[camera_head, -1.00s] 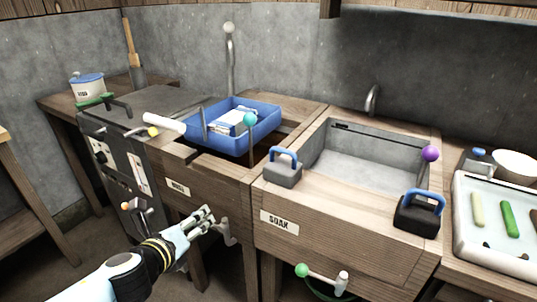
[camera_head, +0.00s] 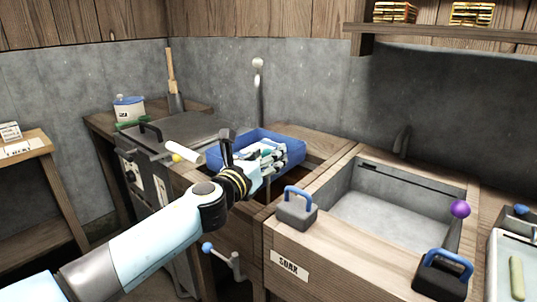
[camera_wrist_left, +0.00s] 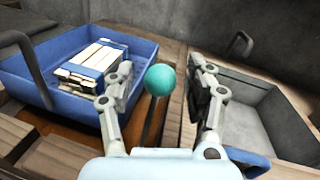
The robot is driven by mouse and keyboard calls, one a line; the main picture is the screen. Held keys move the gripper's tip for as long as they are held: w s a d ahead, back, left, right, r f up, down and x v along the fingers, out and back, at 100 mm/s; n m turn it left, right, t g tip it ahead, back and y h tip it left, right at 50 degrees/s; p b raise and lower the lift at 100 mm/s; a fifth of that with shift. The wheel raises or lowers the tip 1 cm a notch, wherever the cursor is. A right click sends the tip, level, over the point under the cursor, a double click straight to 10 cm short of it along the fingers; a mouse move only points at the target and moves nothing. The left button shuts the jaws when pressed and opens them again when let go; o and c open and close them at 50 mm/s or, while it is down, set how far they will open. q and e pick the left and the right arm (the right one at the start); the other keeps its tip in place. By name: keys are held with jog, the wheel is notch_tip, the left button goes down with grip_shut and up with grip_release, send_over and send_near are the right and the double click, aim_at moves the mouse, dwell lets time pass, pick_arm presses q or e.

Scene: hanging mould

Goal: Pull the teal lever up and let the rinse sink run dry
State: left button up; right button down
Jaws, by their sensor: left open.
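The teal ball of the lever (camera_wrist_left: 160,80) tops a thin dark rod in the left wrist view. My left gripper (camera_head: 282,153) is open, and its two fingers (camera_wrist_left: 157,88) stand on either side of the ball, apart from it as far as I can tell. In the head view my gripper hides the lever. The rinse sink (camera_head: 322,160) is the left basin, set in a wooden bench. A blue tray (camera_head: 290,141) with white blocks sits over it and hides most of its inside. My right gripper is not in view.
A grey soak sink (camera_head: 385,215) is to the right, with a purple-ball lever (camera_head: 460,209). Blue-handled weights (camera_head: 295,212) (camera_head: 443,275) stand on its front edge. A tall tap (camera_head: 259,85) rises behind the tray. A blue-ball handle (camera_head: 207,247) is below the bench.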

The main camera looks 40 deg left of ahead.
pick_arm(q)
jog(key=shift+w, duration=0.4)
grip_shut()
